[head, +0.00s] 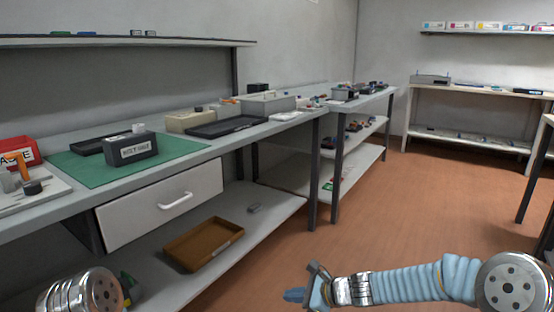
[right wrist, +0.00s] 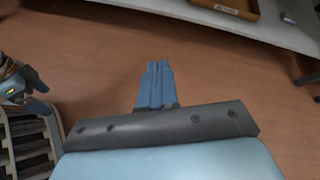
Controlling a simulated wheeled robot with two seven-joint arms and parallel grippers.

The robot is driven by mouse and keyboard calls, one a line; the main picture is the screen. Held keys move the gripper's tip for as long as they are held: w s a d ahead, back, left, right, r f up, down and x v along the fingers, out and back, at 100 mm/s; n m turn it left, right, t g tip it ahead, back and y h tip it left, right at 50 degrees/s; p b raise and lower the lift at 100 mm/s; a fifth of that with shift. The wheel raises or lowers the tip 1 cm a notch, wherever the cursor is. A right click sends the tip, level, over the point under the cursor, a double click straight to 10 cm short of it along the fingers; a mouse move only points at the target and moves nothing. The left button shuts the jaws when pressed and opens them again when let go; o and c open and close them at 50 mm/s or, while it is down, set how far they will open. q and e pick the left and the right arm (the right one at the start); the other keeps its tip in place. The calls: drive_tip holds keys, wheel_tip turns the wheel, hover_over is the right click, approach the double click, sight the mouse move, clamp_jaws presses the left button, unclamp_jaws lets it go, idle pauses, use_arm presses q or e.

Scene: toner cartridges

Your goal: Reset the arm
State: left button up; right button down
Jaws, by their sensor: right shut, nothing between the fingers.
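My right arm (head: 405,287) reaches in from the lower right of the head view, low over the floor. My right gripper (head: 293,295) is at its left end, apart from the benches. In the right wrist view the two blue fingers of my right gripper (right wrist: 157,66) are together with nothing between them. A metal joint of my left arm (head: 80,290) shows at the lower left of the head view. A mechanical part with bluish finger-like pieces, which looks like my left gripper (right wrist: 36,90), shows at the left edge of the right wrist view; its opening is unclear.
A long grey bench (head: 70,204) runs along the left wall, with a green mat (head: 75,166), a dark labelled box (head: 132,149) and a red box (head: 18,150). A brown tray (head: 203,244) lies on its lower shelf. The brown floor (head: 420,215) is open in the middle.

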drive_tip(key=s+d+f+n+g+h+p, duration=0.1)
drive_tip(key=s+d+f+n+g+h, duration=0.1)
drive_tip(key=s+f+n, duration=0.7)
drive_tip(key=s+d+f+n+g+h+p, duration=0.2)
drive_tip(key=s+d+f+n+h, duration=0.2)
drive_tip(key=s+f+n, duration=0.5)
drive_tip(key=s+d+f, duration=0.1)
drive_tip(key=s+f, duration=0.3)
drive_tip(key=s, duration=0.5)
drive_tip(key=shift+s+d+f+g, duration=0.15)
drive_tip(key=shift+s+f+g, duration=0.15)
drive_tip(key=shift+g, duration=0.1)
